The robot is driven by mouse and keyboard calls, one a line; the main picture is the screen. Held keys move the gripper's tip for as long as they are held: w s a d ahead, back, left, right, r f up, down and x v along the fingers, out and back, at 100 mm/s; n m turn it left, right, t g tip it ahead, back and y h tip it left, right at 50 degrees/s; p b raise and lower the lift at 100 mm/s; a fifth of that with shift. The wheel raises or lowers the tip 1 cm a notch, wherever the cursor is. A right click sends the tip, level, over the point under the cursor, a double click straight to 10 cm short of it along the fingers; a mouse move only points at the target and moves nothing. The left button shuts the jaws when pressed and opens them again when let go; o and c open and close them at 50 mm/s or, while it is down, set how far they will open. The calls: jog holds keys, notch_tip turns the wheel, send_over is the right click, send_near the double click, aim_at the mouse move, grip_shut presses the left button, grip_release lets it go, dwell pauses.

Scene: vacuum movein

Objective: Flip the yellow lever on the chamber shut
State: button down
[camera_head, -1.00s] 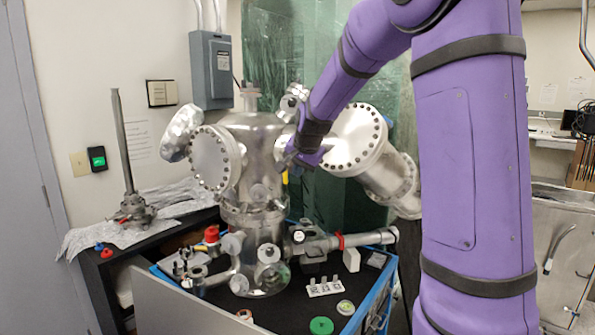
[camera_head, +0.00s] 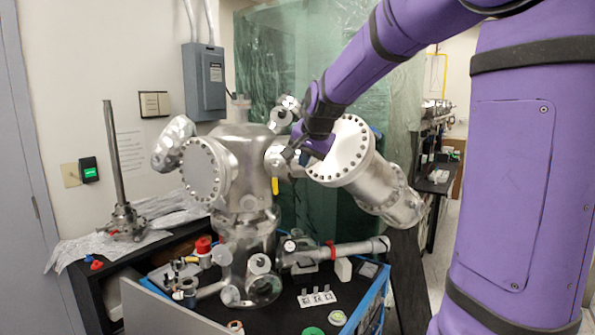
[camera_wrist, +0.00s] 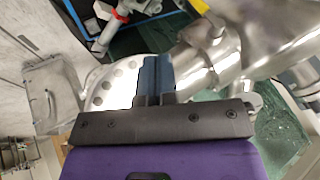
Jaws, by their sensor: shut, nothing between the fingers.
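The metal chamber (camera_head: 242,165) stands upright on the bench in the head view, with round ports and flanges. The yellow lever (camera_head: 275,186) shows as a short, upright yellow strip at the chamber's right side, below my gripper. My gripper (camera_head: 303,158) is beside the chamber's upper right, in front of the large bolted flange; its tips are hard to make out there. In the wrist view my gripper (camera_wrist: 157,74) has its dark blue fingers together and empty, with shiny metal chamber parts beyond. A yellow piece shows at that view's top edge, too cut off to identify.
The large flanged port (camera_head: 345,152) sticks out right of the chamber, close to my gripper. A horizontal metal tube (camera_head: 345,250) with a red band lies below. Small parts, including a white block (camera_head: 317,297), lie on the black bench top.

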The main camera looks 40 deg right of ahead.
aim_at(275, 179)
jog(key=w+a+f, duration=0.1)
jog(key=w+f, duration=0.7)
jog(key=w, duration=0.1)
jog(key=shift+w+f, duration=0.25)
jog(key=shift+w, duration=0.1)
jog(key=shift+w+a, duration=0.35)
dwell(0.5)
